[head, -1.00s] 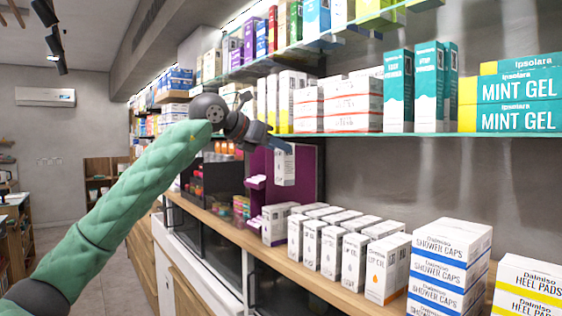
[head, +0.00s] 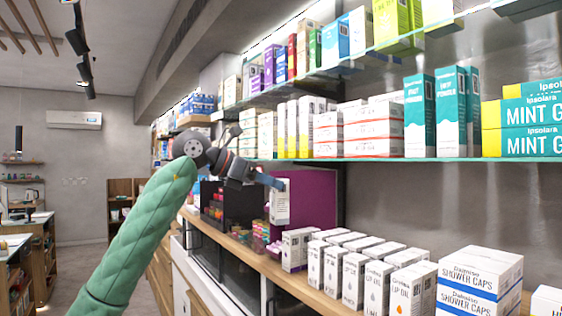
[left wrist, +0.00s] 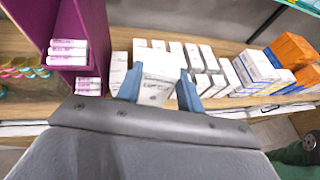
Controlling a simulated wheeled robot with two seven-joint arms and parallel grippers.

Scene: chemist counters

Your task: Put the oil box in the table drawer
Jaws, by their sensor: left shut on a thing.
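My left gripper (head: 272,184) reaches over the wooden counter from the left and is shut on a small white oil box (head: 279,208). The box hangs upright above the counter in front of a purple display. In the left wrist view, the two blue fingers of the left gripper (left wrist: 159,88) stand on either side of the white oil box (left wrist: 155,72). Similar white lip oil boxes (head: 352,281) stand in rows on the counter to the right. I cannot make out the table drawer. My right gripper is out of view.
Shower caps boxes (head: 478,275) stand at the counter's right. A glass shelf (head: 380,160) with several boxes is above. The purple display (head: 312,195) is behind the held box. Floor (head: 120,255) is clear at left, beside wooden tables (head: 40,225).

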